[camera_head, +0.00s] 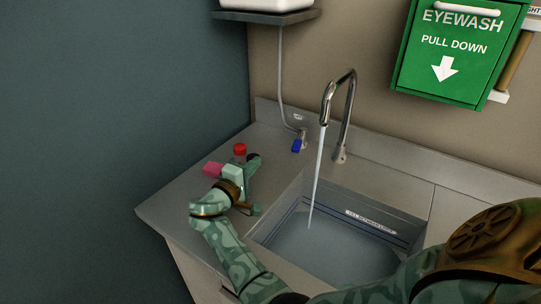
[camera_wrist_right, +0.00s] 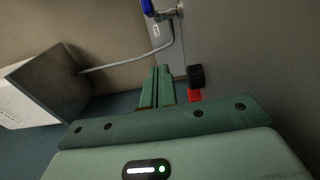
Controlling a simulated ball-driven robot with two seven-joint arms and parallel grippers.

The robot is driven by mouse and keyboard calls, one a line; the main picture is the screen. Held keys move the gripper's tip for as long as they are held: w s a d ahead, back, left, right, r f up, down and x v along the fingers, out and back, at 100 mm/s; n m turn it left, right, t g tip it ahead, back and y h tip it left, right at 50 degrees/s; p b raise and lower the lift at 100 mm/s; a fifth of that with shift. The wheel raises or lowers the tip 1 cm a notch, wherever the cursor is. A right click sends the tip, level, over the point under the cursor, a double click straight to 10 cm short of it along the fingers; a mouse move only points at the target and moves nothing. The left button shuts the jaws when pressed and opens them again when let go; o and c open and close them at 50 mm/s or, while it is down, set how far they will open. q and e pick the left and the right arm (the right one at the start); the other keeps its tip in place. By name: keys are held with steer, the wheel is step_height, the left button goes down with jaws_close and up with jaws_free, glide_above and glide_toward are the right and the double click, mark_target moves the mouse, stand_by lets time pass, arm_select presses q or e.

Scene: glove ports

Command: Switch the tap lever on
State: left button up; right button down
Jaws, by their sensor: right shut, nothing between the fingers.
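The tap is a chrome gooseneck (camera_head: 343,110) at the back of the sink, and a thin stream of water (camera_head: 315,180) falls from its spout into the basin. A small blue lever (camera_head: 297,145) sits on a valve at the wall, left of the tap; it also shows at the top edge of the right wrist view (camera_wrist_right: 148,6). My right gripper (camera_head: 250,165) is over the counter left of the sink, apart from the blue lever. Its fingers (camera_wrist_right: 160,86) are shut together and empty. My left gripper is in neither view.
A grey shelf (camera_head: 265,16) and a green eyewash box (camera_head: 459,60) hang on the wall.

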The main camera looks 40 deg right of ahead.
mark_target(294, 152)
steer(key=x, duration=0.8)
steer(key=shift+w+d, duration=0.1)
steer(key=shift+d, duration=0.25)
steer(key=s+d, duration=0.1)
steer(key=s+d+p, duration=0.1)
steer(key=shift+s+r, duration=0.1)
steer(key=shift+s, duration=0.15)
steer(key=shift+s+d, duration=0.15)
steer(key=shift+s, duration=0.2)
steer(key=shift+d, duration=0.1)
steer(key=s+n+t+y+p, duration=0.1)
steer(key=p, duration=0.1)
steer(key=s+d+n+t+p, duration=0.1)
steer(key=s+t+p, duration=0.1)
steer(key=shift+d+r+y, duration=0.1)
steer(key=shift+d+y, duration=0.15)
steer(key=shift+y, duration=0.15)
steer(key=shift+s+n+t, duration=0.1)
steer(key=shift+n+t, duration=0.3)
steer(key=shift+f, duration=0.3)
